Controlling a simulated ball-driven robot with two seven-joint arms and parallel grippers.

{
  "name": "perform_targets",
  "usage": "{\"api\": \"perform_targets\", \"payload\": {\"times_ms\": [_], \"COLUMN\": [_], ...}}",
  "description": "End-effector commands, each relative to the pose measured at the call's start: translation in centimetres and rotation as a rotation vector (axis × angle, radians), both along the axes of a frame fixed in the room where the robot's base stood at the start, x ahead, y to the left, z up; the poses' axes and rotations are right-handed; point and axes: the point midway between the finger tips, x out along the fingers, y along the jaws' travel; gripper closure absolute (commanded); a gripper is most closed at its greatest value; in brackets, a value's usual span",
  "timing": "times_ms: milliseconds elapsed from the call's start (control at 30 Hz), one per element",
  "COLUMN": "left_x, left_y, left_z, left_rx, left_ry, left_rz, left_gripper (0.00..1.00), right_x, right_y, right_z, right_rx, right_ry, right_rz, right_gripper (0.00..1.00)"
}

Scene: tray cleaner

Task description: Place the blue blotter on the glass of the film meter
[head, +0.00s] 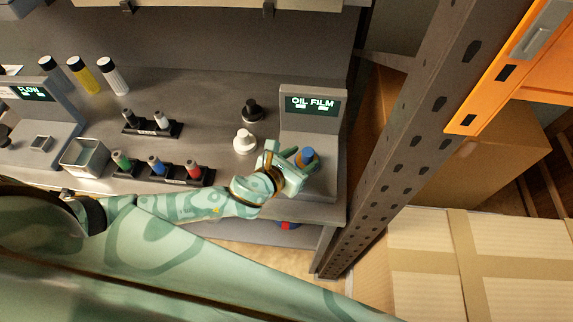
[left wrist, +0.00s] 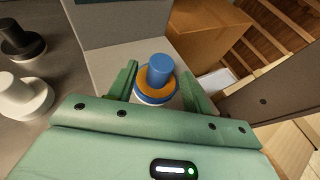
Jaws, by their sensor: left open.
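The blue blotter (head: 307,155) stands upright over the base of the film meter (head: 313,118), whose screen reads OIL FILM. In the left wrist view the blotter (left wrist: 160,69) shows a blue knob above an orange ring and a pale rim. I cannot tell whether the ring is part of it. The meter's glass is hidden under it. My left gripper (head: 294,160) is open, with its fingers on either side of the blotter; the fingers also flank it in the left wrist view (left wrist: 158,82). Contact with the fingers cannot be told. My right gripper is not in view.
A white blotter (head: 244,142) and a black blotter (head: 252,111) stand left of the meter. Racks of small bottles (head: 160,172), a metal bin (head: 85,157) and the FLOW meter (head: 40,107) are further left. A perforated post (head: 425,115) rises close to the right.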

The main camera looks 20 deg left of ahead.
Motion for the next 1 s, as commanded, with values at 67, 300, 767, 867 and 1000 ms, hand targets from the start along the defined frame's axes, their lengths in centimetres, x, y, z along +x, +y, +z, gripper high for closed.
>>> {"api": "perform_targets", "payload": {"times_ms": [67,300,767,867,1000], "left_x": [-1.7,-6.6,-8.9,-8.9,-8.9], "left_y": [0.6,2.1,2.9,2.9,3.0], "left_z": [0.9,3.1,4.0,4.0,3.6], "left_rx": [0.0,0.0,0.0,-0.001,-0.008], "left_ry": [0.002,0.0,-0.001,-0.001,0.008], "left_rz": [-0.001,-0.001,0.0,0.0,0.009], "left_gripper": [0.51,0.51,0.51,0.51,0.51], "right_x": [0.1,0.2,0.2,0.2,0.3], "right_y": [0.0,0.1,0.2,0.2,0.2], "right_z": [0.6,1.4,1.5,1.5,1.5], "right_rx": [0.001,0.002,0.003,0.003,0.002], "right_ry": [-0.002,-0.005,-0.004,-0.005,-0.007], "right_rz": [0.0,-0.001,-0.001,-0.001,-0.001], "right_gripper": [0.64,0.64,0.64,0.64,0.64]}}
